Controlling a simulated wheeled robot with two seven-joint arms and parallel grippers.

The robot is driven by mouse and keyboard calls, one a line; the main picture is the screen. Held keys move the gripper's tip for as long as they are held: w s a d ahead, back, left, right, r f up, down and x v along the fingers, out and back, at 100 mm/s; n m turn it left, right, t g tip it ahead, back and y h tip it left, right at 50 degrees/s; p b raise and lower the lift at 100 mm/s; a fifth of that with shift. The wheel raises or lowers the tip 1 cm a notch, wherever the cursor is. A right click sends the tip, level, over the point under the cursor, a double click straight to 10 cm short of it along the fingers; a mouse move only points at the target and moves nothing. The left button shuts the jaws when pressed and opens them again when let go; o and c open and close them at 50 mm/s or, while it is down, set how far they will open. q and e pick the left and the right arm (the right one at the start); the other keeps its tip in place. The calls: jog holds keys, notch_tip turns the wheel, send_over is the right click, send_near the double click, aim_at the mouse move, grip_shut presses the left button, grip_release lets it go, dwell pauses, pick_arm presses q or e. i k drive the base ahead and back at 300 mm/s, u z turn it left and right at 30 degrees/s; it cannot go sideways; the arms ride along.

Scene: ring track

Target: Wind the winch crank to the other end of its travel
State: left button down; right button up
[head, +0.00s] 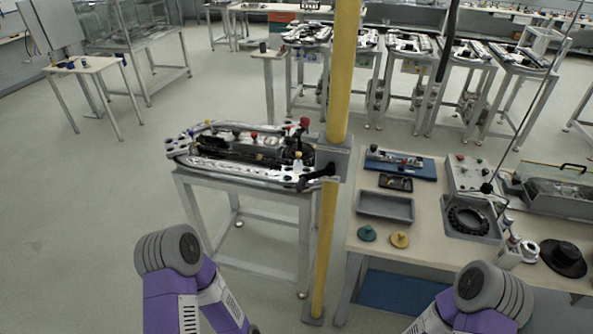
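A yellow post (341,75) stands upright between the frame table and the workbench. A grey housing (335,160) is fixed to it at about table height. A black crank-like arm (317,178) sticks out to the left at the housing's lower side; I take it as the winch crank. It overlaps the right end of the ring-shaped assembly in the picture, and I cannot tell its exact angle. My purple and grey arm links show at the bottom left and bottom right, well apart from the crank. Neither gripper shows.
The ring-shaped assembly (240,148) with red knobs lies on a metal-frame table (190,189) left of the post. The workbench (356,247) to the right holds a grey tray (385,207), a green disc (366,233) and a yellow disc (400,239). Open floor lies left.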

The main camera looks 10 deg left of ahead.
aim_at(330, 169)
jog(key=z, duration=0.2)
jog(key=k, duration=0.3)
jog(key=u, duration=1.05)
jog(key=i, duration=0.8)
jog(key=z, duration=0.55)
jog(key=i, duration=0.55)
jog(key=z, duration=0.5)
